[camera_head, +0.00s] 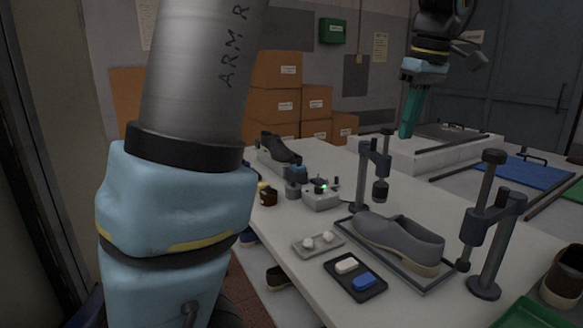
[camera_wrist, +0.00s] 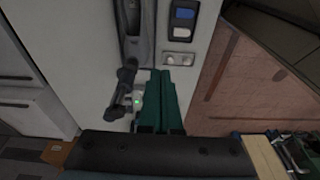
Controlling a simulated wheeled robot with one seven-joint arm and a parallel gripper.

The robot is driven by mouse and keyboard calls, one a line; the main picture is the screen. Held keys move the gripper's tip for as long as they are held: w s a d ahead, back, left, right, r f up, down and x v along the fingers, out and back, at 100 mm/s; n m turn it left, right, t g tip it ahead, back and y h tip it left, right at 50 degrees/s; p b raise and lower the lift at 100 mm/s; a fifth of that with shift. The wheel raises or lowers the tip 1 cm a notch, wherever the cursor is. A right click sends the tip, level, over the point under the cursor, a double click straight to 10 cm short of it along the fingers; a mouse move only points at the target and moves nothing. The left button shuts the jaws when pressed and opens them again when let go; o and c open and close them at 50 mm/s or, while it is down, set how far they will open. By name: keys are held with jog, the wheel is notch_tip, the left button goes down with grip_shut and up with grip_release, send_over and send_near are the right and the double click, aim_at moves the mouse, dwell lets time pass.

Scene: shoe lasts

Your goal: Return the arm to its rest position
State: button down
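My gripper (camera_head: 411,112) hangs above the far part of the white table (camera_head: 290,250) at the upper right of the head view, its teal fingers pointing down. The wrist view shows the two teal fingers (camera_wrist: 160,100) side by side with no visible gap and nothing between them. Part of my arm (camera_head: 180,190), grey and pale blue, fills the left of the head view. The grey shoe (camera_head: 398,240) sits in a dark tray between two clamp posts; part of it shows in the wrist view (camera_wrist: 137,30).
A dark tray (camera_head: 357,284) holds a white and a blue block. A small grey tray (camera_head: 318,246) and a device with a green light (camera_head: 321,197) stand nearby. A clamp post (camera_head: 490,230) rises at right. Boxes (camera_head: 277,85) are stacked behind.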

jog(key=w+a+f+m, duration=0.2)
jog(key=w+a+f, duration=0.1)
jog(key=a+f, duration=0.55)
jog(key=s+a+f+m, duration=0.2)
jog(key=s+a+f, duration=0.2)
jog(key=a+f, duration=0.3)
jog(key=s+a+f+m+h, duration=0.1)
jog(key=s+a+f, duration=0.3)
jog(key=a, duration=0.9)
notch_tip(320, 180, down, 3)
jog(key=shift+a+m, duration=0.2)
jog(key=shift+m, duration=0.6)
